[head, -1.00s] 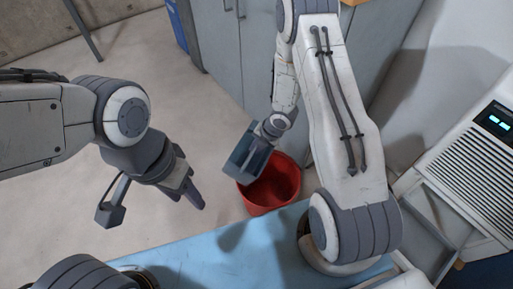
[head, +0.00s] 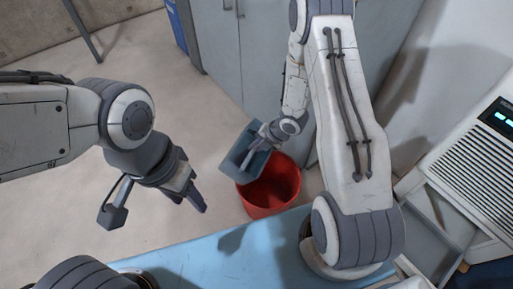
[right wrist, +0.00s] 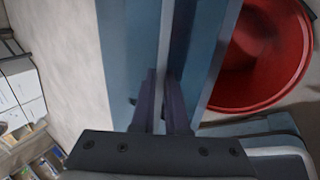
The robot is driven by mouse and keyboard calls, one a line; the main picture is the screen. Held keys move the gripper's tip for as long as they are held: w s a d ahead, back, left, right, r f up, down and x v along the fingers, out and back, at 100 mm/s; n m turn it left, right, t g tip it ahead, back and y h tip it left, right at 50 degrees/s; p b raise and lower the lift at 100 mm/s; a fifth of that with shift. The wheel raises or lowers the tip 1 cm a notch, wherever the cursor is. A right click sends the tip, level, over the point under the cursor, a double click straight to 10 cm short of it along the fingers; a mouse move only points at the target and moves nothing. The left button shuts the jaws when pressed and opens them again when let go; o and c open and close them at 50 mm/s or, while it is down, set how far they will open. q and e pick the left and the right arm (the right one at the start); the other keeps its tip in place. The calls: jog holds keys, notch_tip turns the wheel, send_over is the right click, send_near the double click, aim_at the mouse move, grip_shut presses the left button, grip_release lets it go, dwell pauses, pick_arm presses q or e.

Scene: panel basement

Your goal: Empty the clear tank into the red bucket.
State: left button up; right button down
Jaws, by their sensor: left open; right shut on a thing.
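The clear tank (head: 236,163) is a blue-grey, see-through box. My right gripper (head: 254,152) is shut on its wall and holds it in the air, tilted, at the upper left of the red bucket's rim. In the right wrist view the fingers (right wrist: 164,108) pinch the tank's wall (right wrist: 128,45). The red bucket (head: 268,199) stands upright on the floor, partly behind the tank, and also shows in the right wrist view (right wrist: 262,60). I cannot tell whether water is in either. My left gripper (head: 189,196) is open and empty, left of the bucket.
A blue surface (head: 190,262) lies in front of the bucket. A white louvred unit (head: 468,165) with a lit display stands at the right, beside an open grey tray-like part (head: 436,222). Grey cabinets (head: 232,60) stand behind.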

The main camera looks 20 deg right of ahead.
pick_arm(q)
jog(key=shift+s+d+f+b, duration=0.1)
jog(key=shift+d+f+b, duration=0.1)
jog(key=shift+f+b, duration=0.7)
jog(key=shift+d+f+b, duration=0.2)
jog(key=shift+f+b, duration=0.6)
jog(key=shift+f, duration=0.05)
pick_arm(e)
jog(key=shift+s+d+f+t+y, duration=0.1)
jog(key=shift+d+f+t+y, duration=0.05)
jog(key=shift+t+y, duration=0.3)
jog(key=shift+s+d+f+t+y, duration=0.1)
jog(key=shift+f+t+y, duration=0.05)
jog(key=shift+t+y, duration=0.3)
pick_arm(q)
jog(key=shift+f, duration=0.25)
jog(key=shift+b, duration=0.3)
pick_arm(e)
jog(key=shift+y, duration=0.3)
